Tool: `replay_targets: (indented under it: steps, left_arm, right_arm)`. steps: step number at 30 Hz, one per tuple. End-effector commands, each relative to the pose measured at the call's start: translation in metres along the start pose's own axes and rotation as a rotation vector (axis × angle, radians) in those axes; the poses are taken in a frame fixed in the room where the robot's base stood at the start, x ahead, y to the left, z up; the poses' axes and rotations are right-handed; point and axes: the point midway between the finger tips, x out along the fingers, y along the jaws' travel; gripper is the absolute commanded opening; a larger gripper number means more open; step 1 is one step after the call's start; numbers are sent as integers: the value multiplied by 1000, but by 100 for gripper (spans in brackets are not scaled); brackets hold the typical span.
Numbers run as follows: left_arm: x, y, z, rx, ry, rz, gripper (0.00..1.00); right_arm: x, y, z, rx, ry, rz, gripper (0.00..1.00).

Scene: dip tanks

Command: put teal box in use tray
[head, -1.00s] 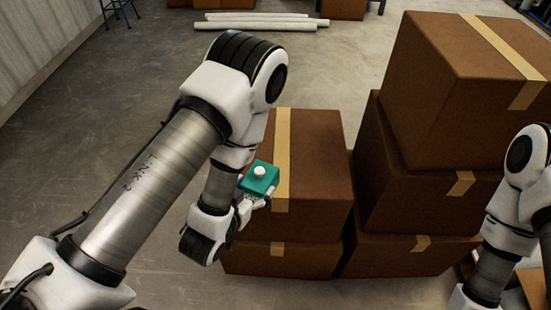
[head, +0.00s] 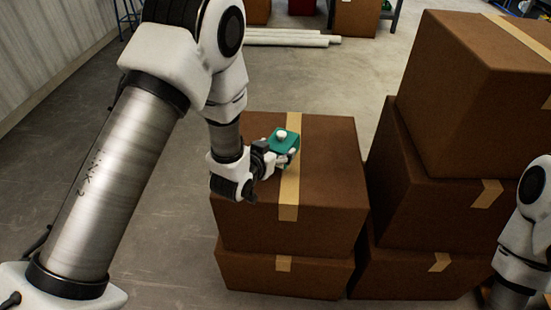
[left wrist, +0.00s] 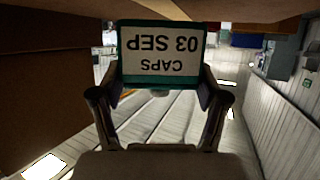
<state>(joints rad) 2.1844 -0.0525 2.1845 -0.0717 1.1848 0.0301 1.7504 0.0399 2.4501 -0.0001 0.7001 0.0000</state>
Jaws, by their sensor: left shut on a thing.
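My left gripper (head: 272,158) is shut on the teal box (head: 284,141), which has a white knob on top in the head view. The box is in front of or above the taped top of a brown carton. In the left wrist view the teal box (left wrist: 161,52) sits between the two fingers of the left gripper (left wrist: 162,92). Its white label shows upside down and reads "CAPS 03 SEP". My right arm shows at the right edge of the head view, but its gripper is out of the picture. I see no use tray in these frames.
Brown cartons (head: 330,215) are stacked two high in the middle, with a taller carton stack (head: 470,110) at right. White pipes (head: 290,38) lie on the floor behind. Open grey floor (head: 345,85) shows beyond the cartons.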

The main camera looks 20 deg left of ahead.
Motion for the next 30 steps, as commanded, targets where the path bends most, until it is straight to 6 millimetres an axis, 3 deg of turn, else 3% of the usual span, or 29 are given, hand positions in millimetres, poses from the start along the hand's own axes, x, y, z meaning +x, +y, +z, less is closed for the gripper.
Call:
replay_targets:
  steps: [6,16,17,18,19,30]
  left_arm:
    - [14,0,31,0,-2,1,37]
    - [15,0,35,0,0,0,37]
    - [15,0,35,0,-1,0,78]
    - [15,0,34,0,-1,0,92]
    - [15,0,34,0,-1,0,99]
    - [14,0,32,0,0,0,99]
  right_arm:
    - [6,0,0,0,-1,0,40]
    - [8,0,0,0,0,0,40]
    - [8,0,0,0,0,0,40]
    - [8,0,0,0,-1,0,40]
    - [8,0,0,0,0,0,40]
    - [5,0,0,0,0,0,40]
